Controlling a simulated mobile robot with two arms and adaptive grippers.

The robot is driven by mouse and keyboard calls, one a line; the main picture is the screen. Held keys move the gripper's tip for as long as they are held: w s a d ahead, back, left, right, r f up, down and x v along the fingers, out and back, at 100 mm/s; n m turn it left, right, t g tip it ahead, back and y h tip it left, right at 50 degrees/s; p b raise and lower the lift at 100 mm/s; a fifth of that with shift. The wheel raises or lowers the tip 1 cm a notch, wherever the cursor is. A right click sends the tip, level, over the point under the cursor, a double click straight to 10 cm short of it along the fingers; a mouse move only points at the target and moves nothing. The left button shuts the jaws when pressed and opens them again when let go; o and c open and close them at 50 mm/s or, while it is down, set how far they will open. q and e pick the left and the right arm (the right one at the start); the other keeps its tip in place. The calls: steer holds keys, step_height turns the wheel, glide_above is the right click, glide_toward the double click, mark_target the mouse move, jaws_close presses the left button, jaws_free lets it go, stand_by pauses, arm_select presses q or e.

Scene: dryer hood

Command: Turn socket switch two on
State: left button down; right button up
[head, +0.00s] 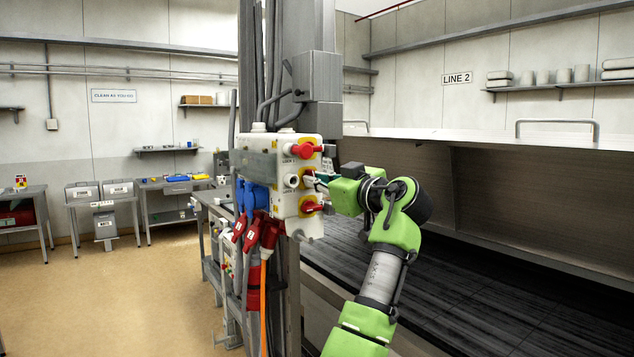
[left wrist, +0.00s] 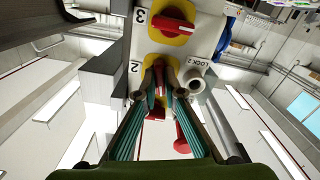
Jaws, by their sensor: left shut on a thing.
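The switch box (head: 300,232) is white and hangs on a grey column, with red handles on yellow plates. Switch two (left wrist: 159,84), beside the label "2", shows as a red handle between my left fingertips in the left wrist view. My left gripper (head: 318,181) is shut on it; it also shows in the wrist view (left wrist: 160,82). In the head view my fingers mostly hide that handle. Switch three (left wrist: 172,28) is a red handle on a yellow plate, next to the label "3". My right gripper is not in view.
Another red switch (head: 304,150) sits above my gripper in the head view. A round white lock (left wrist: 194,82) is beside switch two. Red plugs (head: 270,232) and blue sockets (head: 252,196) are left of the box. A steel hood (head: 530,190) stands at right.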

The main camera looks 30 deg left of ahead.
arm_select(q)
steer(key=shift+m, duration=1.5)
steer(key=c, duration=2.1)
jaws_free()
steer(key=shift+c, duration=0.2)
steer(key=v, duration=1.2)
steer(key=shift+f, duration=0.1)
